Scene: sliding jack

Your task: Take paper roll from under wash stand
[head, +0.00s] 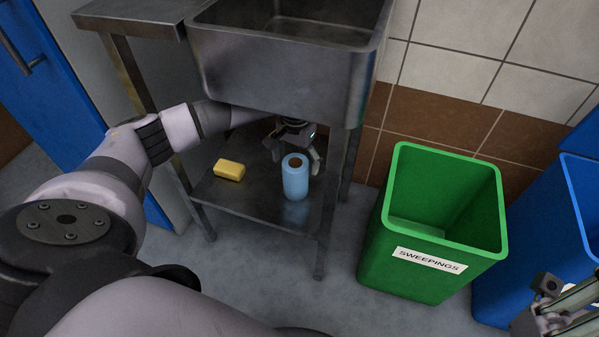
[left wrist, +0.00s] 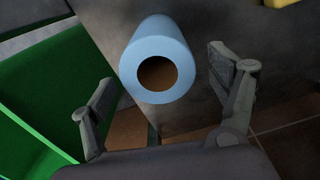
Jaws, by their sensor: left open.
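A blue paper roll (head: 295,180) stands upright on the lower shelf of the metal wash stand (head: 285,62). My left arm reaches in under the basin. My right gripper (head: 560,310) is partly in view at the lower right corner, cut off by the frame.
A yellow sponge or block (head: 229,170) lies on the shelf (head: 262,208) left of the roll. A leg of the stand rises right of the roll. A green bin (head: 375,255) labelled SWEEPINGS and a blue bin (head: 498,293) stand to the right. A blue door is at left.

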